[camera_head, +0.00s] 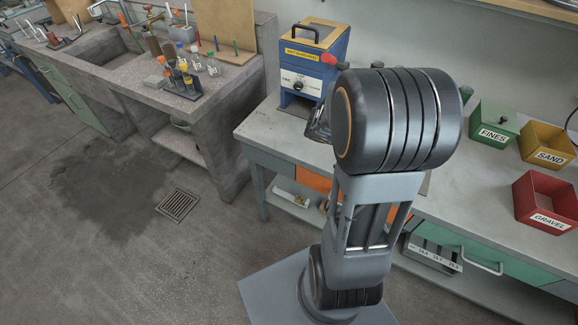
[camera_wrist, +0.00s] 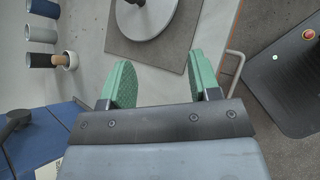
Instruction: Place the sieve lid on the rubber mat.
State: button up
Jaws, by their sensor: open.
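In the wrist view a round, pale metal disc (camera_wrist: 158,22) with a black knob, which looks like the sieve lid, is cut off by the top edge. It lies on a dark grey square mat (camera_wrist: 172,56), which looks like the rubber mat, on the bench. My gripper (camera_wrist: 160,78) has its green-padded fingers spread wide with nothing between them. The fingertips point toward the mat and appear apart from the lid. In the head view my arm hides the lid and the mat, and most of my gripper.
A blue machine (camera_head: 313,62) with a red knob stands at the bench's back left. Green FINES (camera_head: 494,125), yellow SAND (camera_head: 546,146) and red GRAVEL (camera_head: 545,200) bins stand at the right. Several dark cylinders (camera_wrist: 40,33) show at the wrist view's left. The bench front left (camera_head: 275,135) is clear.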

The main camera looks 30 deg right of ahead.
jog(key=a+r+m+t+y, duration=0.2)
jog(key=a+m+y, duration=0.1)
jog(key=a, duration=0.5)
jog(key=s+a+r+m+t+y, duration=0.1)
jog(key=a+m+t+y, duration=0.1)
jog(key=a, duration=0.7)
jog(key=a+r+m+t+y, duration=0.1)
jog(key=a+m+y, duration=0.3)
jog(key=a, duration=0.4)
jog(key=shift+s+a+r+m+t+y, duration=0.15)
jog(key=shift+a+r+m+t+y, duration=0.25)
jog(key=shift+r+y, duration=0.4)
jog(key=shift+d, duration=0.1)
notch_tip(320, 180, up, 4)
jog(key=p, duration=0.3)
jog(key=shift+f, duration=0.15)
jog(key=shift+c, duration=1)
jog(key=shift+d, duration=0.15)
jog(key=shift+c, duration=0.4)
